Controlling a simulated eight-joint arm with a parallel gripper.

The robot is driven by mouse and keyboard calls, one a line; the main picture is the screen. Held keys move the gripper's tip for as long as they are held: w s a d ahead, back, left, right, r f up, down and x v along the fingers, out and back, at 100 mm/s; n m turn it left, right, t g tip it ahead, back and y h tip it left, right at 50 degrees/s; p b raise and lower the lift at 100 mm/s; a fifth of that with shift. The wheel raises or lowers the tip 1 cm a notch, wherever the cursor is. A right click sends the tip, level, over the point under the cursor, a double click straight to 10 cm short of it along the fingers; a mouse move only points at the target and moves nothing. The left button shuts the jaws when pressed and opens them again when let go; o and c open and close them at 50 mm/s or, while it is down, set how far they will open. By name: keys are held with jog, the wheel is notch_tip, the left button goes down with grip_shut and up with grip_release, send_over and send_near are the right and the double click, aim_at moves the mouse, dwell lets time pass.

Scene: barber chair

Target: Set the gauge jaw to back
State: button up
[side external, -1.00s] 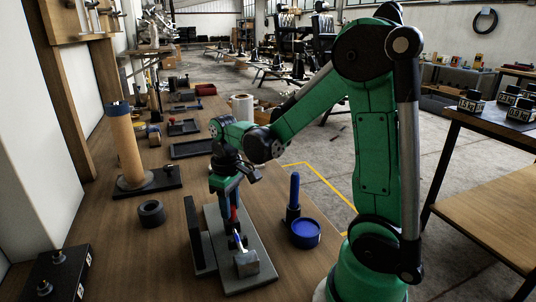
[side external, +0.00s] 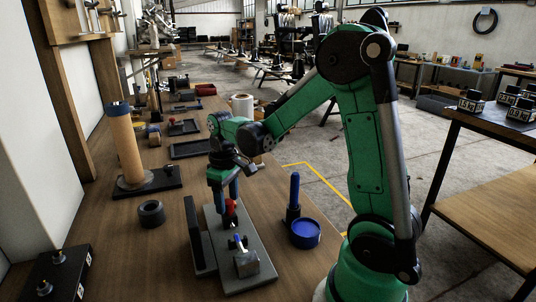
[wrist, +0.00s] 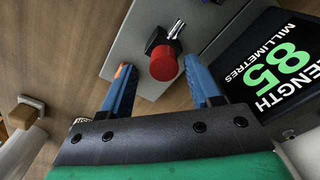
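A long grey base plate (side external: 216,222) lies on the bench, with a grey block (side external: 246,264) near its front end. A small dark part with a blue-tipped lever (side external: 239,240) is just behind the block. A red knob (side external: 230,207) stands farther back on the plate, below my gripper (side external: 226,203). In the wrist view the red knob (wrist: 164,63) lies between the two blue fingers of my gripper (wrist: 158,64), with gaps on both sides. A black clamp with a silver pin (wrist: 166,38) shows beside the knob. I cannot tell which part is the jaw.
An upright black panel (side external: 195,238) runs along the plate's left side. The wrist view shows a display (wrist: 283,68) reading 85 millimetres. A blue round dish (side external: 304,233) with a blue-handled post (side external: 294,190) is close on the right. A black ring (side external: 151,213) lies left.

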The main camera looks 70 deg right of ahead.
aim_at(228, 200)
dwell(0.3)
jog(key=shift+r, duration=2.8)
jog(key=shift+s+a+r+t, duration=0.25)
jog(key=shift+s+a+t, duration=0.4)
jog(key=shift+a+t, duration=0.85)
jog(key=shift+s+a+r+t, duration=0.3)
jog(key=shift+s+a+t, duration=0.45)
jog(key=shift+a, duration=1.5)
jog(key=shift+s+a+r+t, duration=0.25)
jog(key=shift+s+a+t, duration=0.3)
jog(key=shift+a+t, duration=1)
jog(key=shift+a+g, duration=0.3)
